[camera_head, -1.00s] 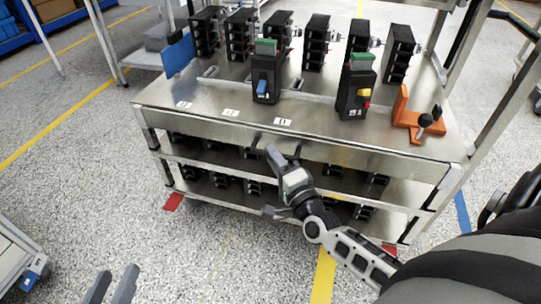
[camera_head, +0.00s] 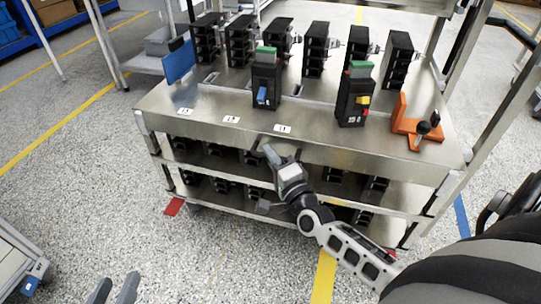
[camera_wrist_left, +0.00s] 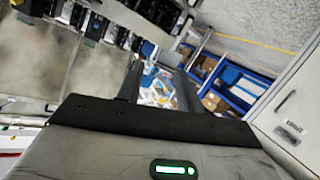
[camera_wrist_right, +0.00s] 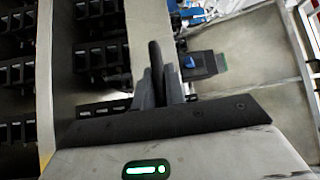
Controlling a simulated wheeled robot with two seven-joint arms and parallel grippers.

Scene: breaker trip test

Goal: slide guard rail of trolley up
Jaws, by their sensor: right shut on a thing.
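The steel trolley (camera_head: 300,133) stands ahead, with a long metal guard rail (camera_head: 380,158) along the front of its top deck. My right gripper (camera_head: 272,156) is at the middle of this front side. In the right wrist view its fingers (camera_wrist_right: 160,88) are closed around a dark upright piece (camera_wrist_right: 155,60), which seems to be the rail's handle; the grip is mostly hidden in the head view. My left gripper (camera_head: 114,290) is open and empty, low over the floor left of the trolley; its spread fingers (camera_wrist_left: 160,88) also show in the left wrist view.
Breakers with green tops (camera_head: 265,80) (camera_head: 356,98), a row of black units (camera_head: 315,48) and an orange fixture (camera_head: 415,125) stand on the deck. Lower shelves hold more black units. A grey cart (camera_head: 15,265) is at lower left. Floor between is clear.

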